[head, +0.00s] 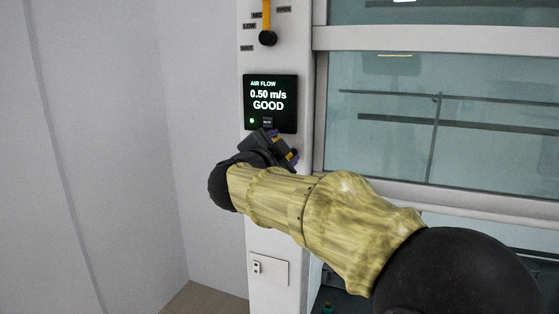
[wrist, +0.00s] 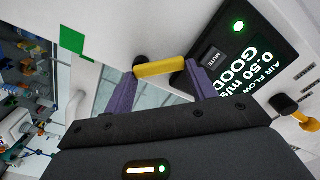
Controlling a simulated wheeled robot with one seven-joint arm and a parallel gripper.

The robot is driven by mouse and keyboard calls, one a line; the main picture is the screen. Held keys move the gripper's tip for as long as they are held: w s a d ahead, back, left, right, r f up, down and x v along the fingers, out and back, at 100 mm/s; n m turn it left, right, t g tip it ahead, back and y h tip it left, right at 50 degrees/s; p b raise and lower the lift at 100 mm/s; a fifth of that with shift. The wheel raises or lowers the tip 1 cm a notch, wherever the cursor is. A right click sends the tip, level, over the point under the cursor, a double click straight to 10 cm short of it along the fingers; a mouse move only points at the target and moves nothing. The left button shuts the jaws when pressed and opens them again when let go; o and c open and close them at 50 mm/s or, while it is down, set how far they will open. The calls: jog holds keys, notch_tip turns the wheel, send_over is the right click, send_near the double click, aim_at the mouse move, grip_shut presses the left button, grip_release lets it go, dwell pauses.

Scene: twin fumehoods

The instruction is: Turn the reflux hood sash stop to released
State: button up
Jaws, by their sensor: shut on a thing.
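The sash stop (wrist: 160,68) shows in the wrist view as a short yellow handle on a black round hub, on the white post of the hood. My gripper (head: 279,147) is at the post just below the air flow display. Its purple fingers lie at either end of the yellow handle, and it is shut on it. In the head view my gripper and wrist hide most of the handle and the hub. I cannot read a marking for the handle's position.
The air flow display (head: 270,103) reads 0.50 m/s GOOD. Above it is another yellow lever with a black knob (head: 267,38), beside small labels. The glass sash (head: 400,130) is right of the post. A socket plate (head: 268,268) is lower down. A green square (wrist: 73,40) marks the post.

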jog(key=m+b, duration=0.1)
jog(key=m, duration=0.1)
jog(key=d+m+b, duration=0.1)
jog(key=m+b, duration=0.1)
jog(key=shift+s+f+m, duration=0.15)
jog(key=shift+s+m, duration=0.05)
jog(key=shift+m, duration=0.1)
jog(key=shift+s+d+m+b, duration=0.1)
jog(key=shift+d+m+b, duration=0.05)
jog(key=shift+m+b, duration=0.7)
jog(key=shift+d+m+b, duration=0.15)
jog(key=shift+m+b, duration=0.5)
jog(key=shift+m, duration=0.4)
jog(key=o, duration=1)
jog(key=shift+s, duration=0.15)
jog(key=b+v, duration=0.4)
jog(key=v, duration=1.3)
jog(key=shift+r, duration=0.2)
